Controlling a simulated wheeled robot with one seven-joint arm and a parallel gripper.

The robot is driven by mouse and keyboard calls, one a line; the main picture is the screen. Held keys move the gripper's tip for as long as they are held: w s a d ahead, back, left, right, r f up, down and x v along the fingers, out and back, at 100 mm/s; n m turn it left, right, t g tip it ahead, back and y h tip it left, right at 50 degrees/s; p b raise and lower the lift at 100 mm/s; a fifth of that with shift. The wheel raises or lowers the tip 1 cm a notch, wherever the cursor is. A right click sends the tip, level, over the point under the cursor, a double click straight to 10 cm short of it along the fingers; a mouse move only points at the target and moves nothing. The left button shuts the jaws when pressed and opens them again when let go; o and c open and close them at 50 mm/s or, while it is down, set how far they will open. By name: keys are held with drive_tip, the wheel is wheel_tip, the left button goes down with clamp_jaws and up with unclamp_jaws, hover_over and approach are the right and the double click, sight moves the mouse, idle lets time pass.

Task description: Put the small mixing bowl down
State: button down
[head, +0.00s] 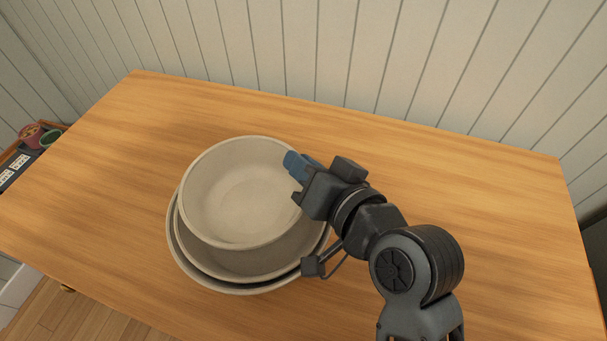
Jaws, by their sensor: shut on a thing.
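The small mixing bowl (245,195) is pale and round, and its open top faces up. It is over or inside larger pale bowls (215,262) nested together on the wooden table. I cannot tell whether the small bowl touches the one below. My gripper (299,169), with blue fingertips, is shut on the small bowl's right rim. The fingertips partly hide that bit of rim, and the small bowl hides much of the bowls beneath.
The wooden table (440,190) is clear to the right, along the back and at the left. A panelled wall (330,50) stands behind it. Several small items (40,135) sit on a separate surface beyond the table's left edge.

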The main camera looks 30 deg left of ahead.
drive_tip(key=shift+f, duration=1.55)
drive_tip(key=shift+f+b, duration=0.4)
drive_tip(key=shift+f, duration=0.2)
drive_tip(key=c, duration=1.4)
unclamp_jaws()
drive_tip(key=shift+s+f, duration=0.1)
drive_tip(key=shift+f, duration=0.15)
drive_tip(key=shift+r, duration=0.2)
drive_tip(key=v, duration=0.8)
drive_tip(key=r+b+v, duration=0.1)
drive_tip(key=v, duration=0.3)
drive_tip(key=shift+r, duration=0.2)
